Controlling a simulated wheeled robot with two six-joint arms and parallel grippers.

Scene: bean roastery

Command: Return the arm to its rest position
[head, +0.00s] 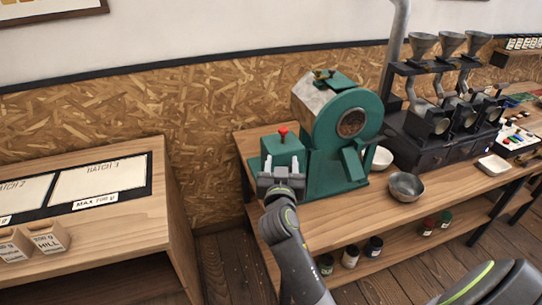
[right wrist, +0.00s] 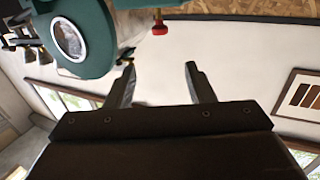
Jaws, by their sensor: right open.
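My right gripper (head: 280,170) is raised in front of the green roaster's control box (head: 284,147), which has a red knob (head: 283,130) on top. Its two fingers point up and stand apart with nothing between them. In the right wrist view the open fingers (right wrist: 160,68) are also empty, with the red knob (right wrist: 160,24) beyond them and apart from them. I cannot tell whether the gripper touches the box. My right arm runs from the gripper down to the bottom edge. My left gripper is not seen.
The green roaster (head: 345,125) stands on a wooden bench (head: 335,222). A metal bowl (head: 406,187) and a row of grinders (head: 440,115) are to its right. A wooden counter (head: 130,222) with batch boards is at left. Jars (head: 350,257) sit on the lower shelf.

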